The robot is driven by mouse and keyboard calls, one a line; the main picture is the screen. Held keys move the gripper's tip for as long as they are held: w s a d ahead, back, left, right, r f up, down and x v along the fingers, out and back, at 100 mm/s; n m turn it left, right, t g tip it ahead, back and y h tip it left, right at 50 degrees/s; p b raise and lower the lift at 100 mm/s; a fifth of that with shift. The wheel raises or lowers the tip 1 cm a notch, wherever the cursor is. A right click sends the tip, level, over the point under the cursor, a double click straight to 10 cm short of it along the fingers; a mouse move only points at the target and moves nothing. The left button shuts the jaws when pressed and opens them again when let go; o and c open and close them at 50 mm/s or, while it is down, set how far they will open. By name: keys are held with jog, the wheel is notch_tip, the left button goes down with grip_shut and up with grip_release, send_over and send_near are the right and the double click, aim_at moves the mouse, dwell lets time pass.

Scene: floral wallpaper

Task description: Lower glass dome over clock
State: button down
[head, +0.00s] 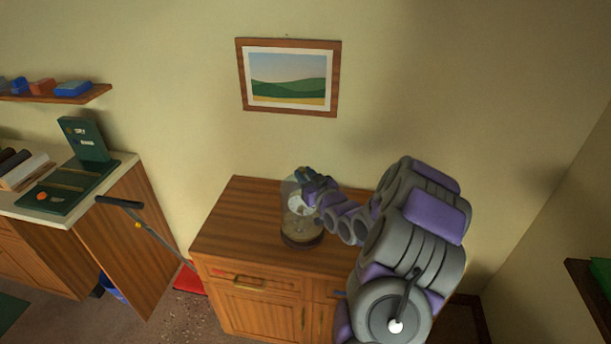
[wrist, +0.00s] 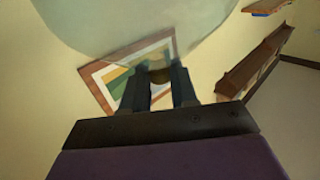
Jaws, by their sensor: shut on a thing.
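The clear glass dome (head: 287,190) is in the head view, over the wooden cabinet's top. The clock (head: 296,204), with a pale round face, shows through the glass. A dark round base (head: 302,243) lies below. My gripper (head: 309,180) is at the top of the dome, with my arm reaching in from the right. In the wrist view my gripper (wrist: 160,78) is shut on a small brownish knob (wrist: 160,75) between its fingers, and the pale curved glass (wrist: 150,25) spreads beyond it. I cannot tell whether the dome's rim touches the base.
The wooden cabinet (head: 235,225) has bare top around the clock, mostly to the left. A framed landscape picture (head: 288,77) hangs on the wall behind. A counter (head: 125,160) with a green board (head: 65,187) and a shelf (head: 60,97) stand at left.

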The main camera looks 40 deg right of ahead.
jog(key=shift+f, duration=0.1)
jog(key=shift+f+b, duration=0.35)
jog(key=shift+f, duration=0.45)
jog(key=c, duration=0.8)
grip_release()
jog(key=shift+s, duration=0.1)
